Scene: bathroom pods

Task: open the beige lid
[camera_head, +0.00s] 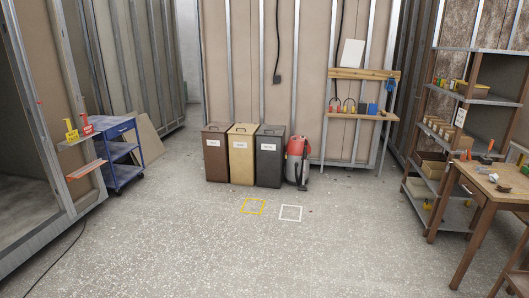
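Three tall bins stand side by side against the back wall. The middle bin (241,157) is beige, with a flat beige lid (243,129) on top and a white label on its front. The beige lid looks shut. A brown bin (216,156) stands to its left and a dark grey bin (269,160) to its right. Neither of my grippers shows in the head view.
A red and grey vacuum cleaner (298,160) stands right of the bins. A yellow square (253,206) and a white square (291,213) mark the floor in front. A blue cart (119,152) stands left, a wooden table (490,185) and shelves (430,160) right.

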